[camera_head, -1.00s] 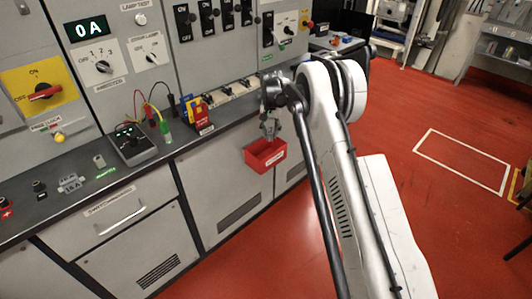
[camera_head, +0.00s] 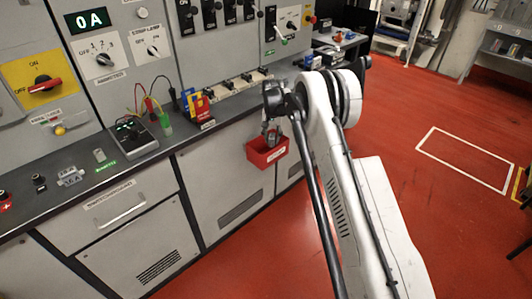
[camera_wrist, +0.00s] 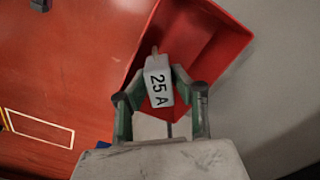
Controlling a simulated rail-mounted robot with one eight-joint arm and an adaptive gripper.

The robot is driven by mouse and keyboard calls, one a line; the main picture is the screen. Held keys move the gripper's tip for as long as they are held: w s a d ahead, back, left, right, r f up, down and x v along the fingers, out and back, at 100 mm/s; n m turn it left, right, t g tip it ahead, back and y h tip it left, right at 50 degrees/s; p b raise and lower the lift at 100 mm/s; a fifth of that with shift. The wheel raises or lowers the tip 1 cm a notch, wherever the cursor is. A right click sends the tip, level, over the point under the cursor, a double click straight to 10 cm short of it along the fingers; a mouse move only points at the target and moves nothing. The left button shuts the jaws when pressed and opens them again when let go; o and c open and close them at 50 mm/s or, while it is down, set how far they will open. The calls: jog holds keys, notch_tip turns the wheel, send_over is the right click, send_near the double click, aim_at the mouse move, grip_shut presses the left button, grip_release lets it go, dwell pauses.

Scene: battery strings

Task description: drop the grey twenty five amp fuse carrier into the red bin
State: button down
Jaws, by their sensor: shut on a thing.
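The grey fuse carrier (camera_wrist: 158,82) shows in the wrist view with a white label reading "25 A". My gripper (camera_wrist: 160,92) is shut on it, a finger on each side. The red bin (camera_wrist: 225,37) lies behind the carrier in that view, and the carrier appears over its opening. In the head view the red bin (camera_head: 267,156) hangs on the cabinet front below the counter edge. My gripper (camera_head: 271,136) is just above the bin there, pointing down. The carrier itself is too small to make out in the head view.
The grey counter (camera_head: 85,180) holds a meter (camera_head: 133,138) with coloured leads and a red and yellow item (camera_head: 199,108). A row of fuse holders (camera_head: 238,84) stands along the back. The control panel rises behind. Red floor (camera_head: 400,120) to the right is mostly clear.

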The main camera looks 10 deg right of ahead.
jog(key=c, duration=1.4)
grip_release()
jog(key=shift+r, duration=0.15)
notch_tip(320, 180, up, 12)
jog(key=shift+f, duration=0.1)
